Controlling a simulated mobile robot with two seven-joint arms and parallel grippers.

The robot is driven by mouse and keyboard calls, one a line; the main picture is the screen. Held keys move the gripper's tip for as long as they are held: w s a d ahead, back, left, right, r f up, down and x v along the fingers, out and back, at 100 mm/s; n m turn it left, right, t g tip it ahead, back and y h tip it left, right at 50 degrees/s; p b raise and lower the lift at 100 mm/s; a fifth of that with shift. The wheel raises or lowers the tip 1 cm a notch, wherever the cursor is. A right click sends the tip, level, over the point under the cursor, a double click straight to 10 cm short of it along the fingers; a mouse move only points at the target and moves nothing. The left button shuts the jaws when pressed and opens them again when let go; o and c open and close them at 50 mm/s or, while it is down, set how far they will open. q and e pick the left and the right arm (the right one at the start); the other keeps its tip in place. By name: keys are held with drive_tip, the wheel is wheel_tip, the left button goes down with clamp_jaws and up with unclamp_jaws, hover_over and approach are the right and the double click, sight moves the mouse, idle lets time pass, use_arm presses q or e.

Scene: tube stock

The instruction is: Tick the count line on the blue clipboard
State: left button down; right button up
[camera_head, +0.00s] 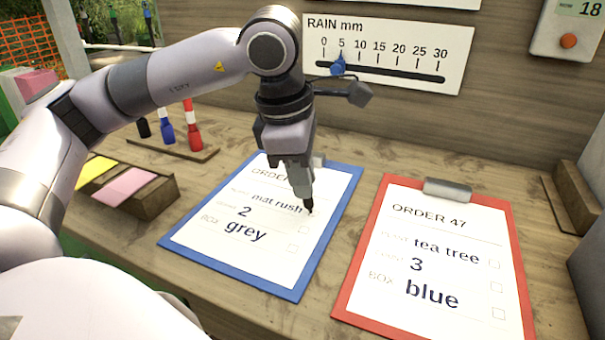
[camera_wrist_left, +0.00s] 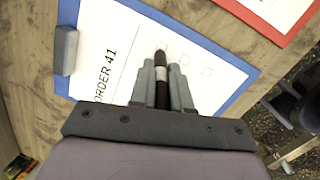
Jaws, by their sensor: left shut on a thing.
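The blue clipboard (camera_head: 278,288) lies on the bench with a white sheet reading "mat rush", "2" and "grey". Its boxes run down the right side; the middle box (camera_head: 304,229) beside the "2" row and the lowest box look empty. My left gripper (camera_head: 301,182) is shut on a dark marker (camera_head: 308,202), tip down over the sheet at the top row's box. I cannot tell whether the tip touches paper. In the left wrist view the blue clipboard (camera_wrist_left: 150,12) shows the "ORDER 41" heading, and the marker (camera_wrist_left: 161,62) sits between the fingers (camera_wrist_left: 161,85). My right gripper is not in view.
A red clipboard (camera_head: 376,232) for order 47 lies to the right. A wooden rack (camera_head: 175,148) with a blue marker (camera_head: 166,130), a red marker (camera_head: 192,128) and a short black piece stands behind left.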

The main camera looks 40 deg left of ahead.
use_arm(q)
drive_tip(key=shift+s+d, duration=0.2)
drive_tip(key=shift+d, duration=0.05)
idle(0.8)
drive_tip(key=shift+b, duration=0.45)
drive_tip(key=shift+w+d, duration=0.2)
drive_tip(key=shift+w, duration=0.4)
idle(0.3)
idle(0.4)
drive_tip(key=shift+r, duration=0.1)
drive_tip(key=shift+w+p+v, duration=0.15)
drive_tip(key=shift+p+v, duration=0.35)
drive_tip(key=shift+v, duration=0.2)
drive_tip(key=shift+w+p+v, duration=0.1)
drive_tip(key=shift+p+v, duration=0.35)
drive_tip(key=shift+v, duration=0.2)
drive_tip(key=shift+d+r, duration=0.1)
